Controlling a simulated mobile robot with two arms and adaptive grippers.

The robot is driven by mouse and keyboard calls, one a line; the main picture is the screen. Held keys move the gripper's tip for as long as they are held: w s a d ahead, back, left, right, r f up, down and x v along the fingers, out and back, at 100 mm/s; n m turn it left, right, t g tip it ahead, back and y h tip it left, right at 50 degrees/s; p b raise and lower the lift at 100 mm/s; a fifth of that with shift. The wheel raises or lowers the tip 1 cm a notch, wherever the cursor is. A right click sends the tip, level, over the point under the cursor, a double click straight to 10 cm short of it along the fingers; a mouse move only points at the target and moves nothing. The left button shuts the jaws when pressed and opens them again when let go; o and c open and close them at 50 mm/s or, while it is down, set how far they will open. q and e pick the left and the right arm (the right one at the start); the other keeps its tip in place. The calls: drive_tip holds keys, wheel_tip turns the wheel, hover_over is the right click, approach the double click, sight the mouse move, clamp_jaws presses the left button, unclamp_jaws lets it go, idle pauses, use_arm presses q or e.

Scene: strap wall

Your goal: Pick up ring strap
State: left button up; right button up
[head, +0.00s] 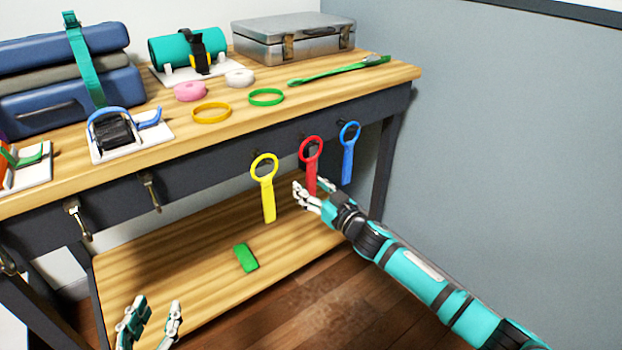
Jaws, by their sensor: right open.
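A yellow ring strap (268,203), a red ring strap (311,176) and a blue ring strap (348,166) hang from hooks along the front edge of the workbench. Each has a ring at the top and a flat tail below. My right gripper (308,193) is open at the lower end of the red strap and hides part of its tail. I cannot tell whether they touch. My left gripper (157,301) is open and empty at the bottom left, apart from the straps.
The bench top (330,108) holds a silver case (292,38), blue cases (70,90), tape rolls, rings and strap holders. A green block (246,257) lies on the lower shelf (180,265). Empty hooks hang at the left front. A grey wall stands at the right.

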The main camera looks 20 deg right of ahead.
clamp_jaws()
idle(0.3)
drive_tip(key=shift+r, duration=0.2)
